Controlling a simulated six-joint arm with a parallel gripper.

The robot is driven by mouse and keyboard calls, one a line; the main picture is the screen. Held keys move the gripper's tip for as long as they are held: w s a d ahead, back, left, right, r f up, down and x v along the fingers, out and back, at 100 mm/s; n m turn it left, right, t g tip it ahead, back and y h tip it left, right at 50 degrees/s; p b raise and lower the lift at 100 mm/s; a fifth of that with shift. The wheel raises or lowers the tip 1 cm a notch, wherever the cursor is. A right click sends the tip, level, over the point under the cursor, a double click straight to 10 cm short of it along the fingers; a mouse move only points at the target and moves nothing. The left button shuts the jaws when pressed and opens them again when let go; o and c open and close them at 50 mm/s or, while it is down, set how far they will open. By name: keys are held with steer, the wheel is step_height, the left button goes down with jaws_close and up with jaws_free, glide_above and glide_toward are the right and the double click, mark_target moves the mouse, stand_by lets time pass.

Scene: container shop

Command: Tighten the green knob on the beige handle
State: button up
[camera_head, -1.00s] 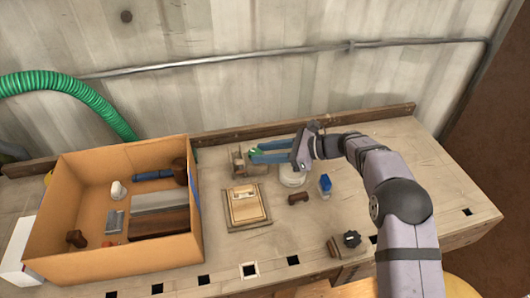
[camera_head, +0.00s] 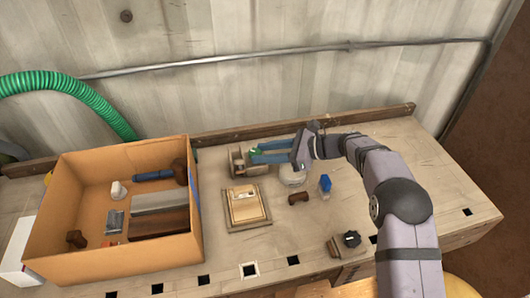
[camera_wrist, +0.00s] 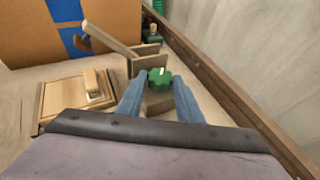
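The green knob (camera_wrist: 160,76) sits between my two blue fingertips in the wrist view. It also shows as a small green spot in the head view (camera_head: 255,150). My gripper (camera_wrist: 160,80) has one finger on each side of the knob, close to it; I cannot tell whether both fingers touch it. A beige bar (camera_wrist: 112,40), which looks like the handle, slants up to the left from a small wooden holder (camera_wrist: 145,62) by the knob. The knob's underside and its joint with the handle are hidden. My gripper is also seen in the head view (camera_head: 255,152).
A large cardboard box (camera_head: 112,262) with several parts stands left. A wooden board (camera_head: 247,222) with a beige piece lies in front of the holder. A white round object (camera_head: 293,176), a blue-topped item (camera_head: 325,183), a brown piece (camera_head: 299,198) and a black knob (camera_head: 352,239) stand right.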

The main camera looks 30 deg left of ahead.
steer(key=o, duration=0.3)
steer(key=shift+o, duration=0.2)
steer(key=shift+b+v, duration=0.8)
steer(key=shift+v, duration=2.9)
steer(key=shift+w+a, duration=0.1)
steer(key=shift+a, duration=0.05)
steer(key=shift+w+a+f+n+g+b, duration=0.1)
steer(key=shift+w+a+n+g+b, duration=0.15)
steer(key=shift+b, duration=0.3)
steer(key=shift+a+n+g+h, duration=0.2)
steer(key=shift+n+g+h, duration=0.1)
steer(key=shift+n+g, duration=0.05)
